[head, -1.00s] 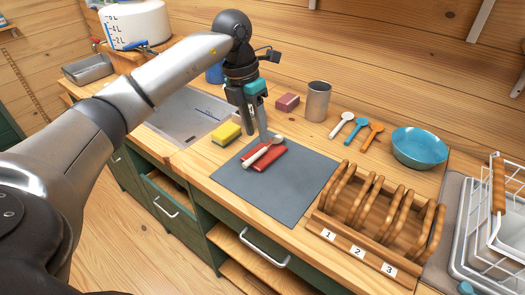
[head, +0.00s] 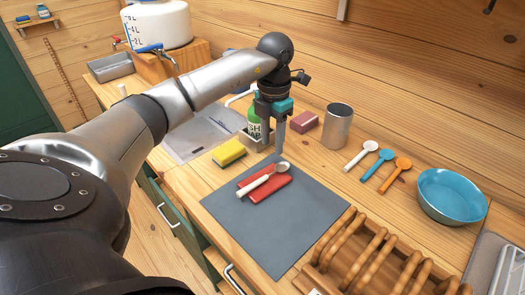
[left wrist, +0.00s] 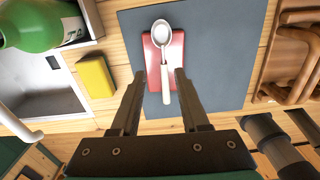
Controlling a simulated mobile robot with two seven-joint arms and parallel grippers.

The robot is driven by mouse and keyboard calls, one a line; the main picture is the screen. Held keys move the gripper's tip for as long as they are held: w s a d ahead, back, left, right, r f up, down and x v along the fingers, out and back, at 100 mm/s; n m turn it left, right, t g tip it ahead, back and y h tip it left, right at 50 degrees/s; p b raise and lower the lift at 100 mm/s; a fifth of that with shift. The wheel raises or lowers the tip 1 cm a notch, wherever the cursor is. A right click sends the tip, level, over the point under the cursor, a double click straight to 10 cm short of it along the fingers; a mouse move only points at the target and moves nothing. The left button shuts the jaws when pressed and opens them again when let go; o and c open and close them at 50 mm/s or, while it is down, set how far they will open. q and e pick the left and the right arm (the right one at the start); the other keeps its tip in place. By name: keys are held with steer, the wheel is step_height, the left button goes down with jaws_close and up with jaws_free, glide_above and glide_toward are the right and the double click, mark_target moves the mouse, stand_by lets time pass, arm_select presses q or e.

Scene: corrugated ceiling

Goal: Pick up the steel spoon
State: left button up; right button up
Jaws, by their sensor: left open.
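The steel spoon (head: 263,180) lies across a red block (head: 271,190) on the grey mat (head: 265,238), with its bowl toward the back right and a pale handle. In the left wrist view the spoon (left wrist: 165,76) lies on the red block (left wrist: 152,66), bowl at the top and handle pointing down between the fingers. My left gripper (head: 270,146) is open and empty, pointing down above the back edge of the mat. In the left wrist view its fingers (left wrist: 160,76) stand apart on either side of the handle, nearer the camera. My right gripper is not in view.
A yellow sponge (head: 228,153), a green bottle (head: 254,126) and a sink (head: 198,135) are at the left. A metal cup (head: 337,126), several other spoons, a blue bowl (head: 452,196) and a wooden rack (head: 375,262) are at the right. The mat's front is clear.

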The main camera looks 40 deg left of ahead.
mark_target(271, 174)
arm_select(q)
step_height(271, 174, down, 3)
steer(key=shift+r, duration=0.1)
steer(key=shift+f, duration=0.5)
steer(key=shift+s+d+f, duration=0.1)
steer(key=shift+f, duration=0.3)
steer(key=f, duration=0.3)
steer(key=shift+s+d+f, duration=0.2)
steer(key=shift+s+f, duration=0.05)
steer(key=shift+s, duration=0.05)
steer(key=shift+w+f, duration=0.1)
steer(key=shift+f, duration=0.3)
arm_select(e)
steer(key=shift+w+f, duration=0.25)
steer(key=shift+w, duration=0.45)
arm_select(q)
jaws_close()
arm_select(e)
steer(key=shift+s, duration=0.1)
